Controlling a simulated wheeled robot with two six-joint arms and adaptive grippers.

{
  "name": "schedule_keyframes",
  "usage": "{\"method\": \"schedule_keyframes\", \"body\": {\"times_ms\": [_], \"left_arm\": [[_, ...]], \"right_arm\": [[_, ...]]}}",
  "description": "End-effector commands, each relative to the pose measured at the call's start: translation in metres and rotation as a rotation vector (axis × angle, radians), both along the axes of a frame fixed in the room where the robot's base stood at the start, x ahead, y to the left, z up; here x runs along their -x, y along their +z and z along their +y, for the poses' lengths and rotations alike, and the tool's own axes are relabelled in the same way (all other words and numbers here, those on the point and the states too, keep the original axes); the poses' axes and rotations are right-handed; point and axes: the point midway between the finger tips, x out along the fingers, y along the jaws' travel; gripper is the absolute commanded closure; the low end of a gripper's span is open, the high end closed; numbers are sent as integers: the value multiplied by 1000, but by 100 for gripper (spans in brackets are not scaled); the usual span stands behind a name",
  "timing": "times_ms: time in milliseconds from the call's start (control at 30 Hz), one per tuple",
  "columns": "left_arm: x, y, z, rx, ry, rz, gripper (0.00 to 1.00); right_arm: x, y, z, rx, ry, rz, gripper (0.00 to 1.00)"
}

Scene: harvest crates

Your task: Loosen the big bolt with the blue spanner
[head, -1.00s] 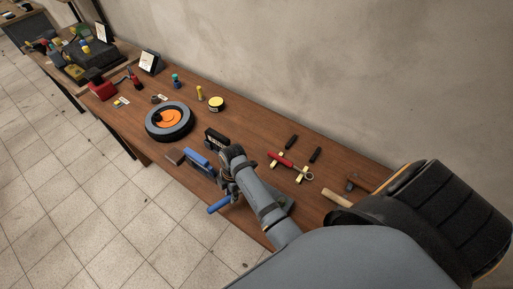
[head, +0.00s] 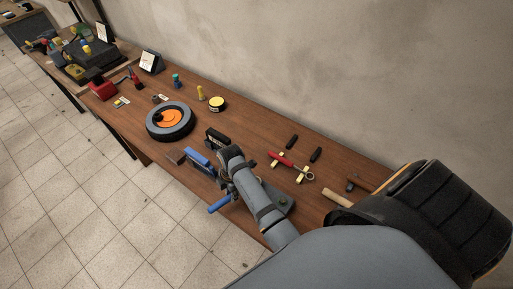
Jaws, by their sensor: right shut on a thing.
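My right arm comes in from the lower right and hides much of its own gripper (head: 229,188) at the table's front edge. The gripper is shut on the blue spanner (head: 219,204); only a blue handle end shows, sticking out past the front edge. A grey plate (head: 285,207) with a small dark round feature lies just right of the forearm. The big bolt and the spanner's head cannot be made out; the arm may hide them. My left gripper is not in view.
A red spanner (head: 284,160) lies across yellow rests behind the arm. A blue-and-black block (head: 199,161) and a black box (head: 216,138) stand left of it. A grey ring with an orange centre (head: 170,121) lies farther left. A wall runs behind the table.

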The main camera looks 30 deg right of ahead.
Motion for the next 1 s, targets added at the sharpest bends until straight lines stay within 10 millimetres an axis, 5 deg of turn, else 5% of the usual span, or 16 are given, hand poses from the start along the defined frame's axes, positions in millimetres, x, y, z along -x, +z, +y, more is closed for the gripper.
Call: {"method": "schedule_keyframes", "body": {"times_ms": [1000], "left_arm": [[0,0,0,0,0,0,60]], "right_arm": [[4,9,7,-18,0,4,100]]}}
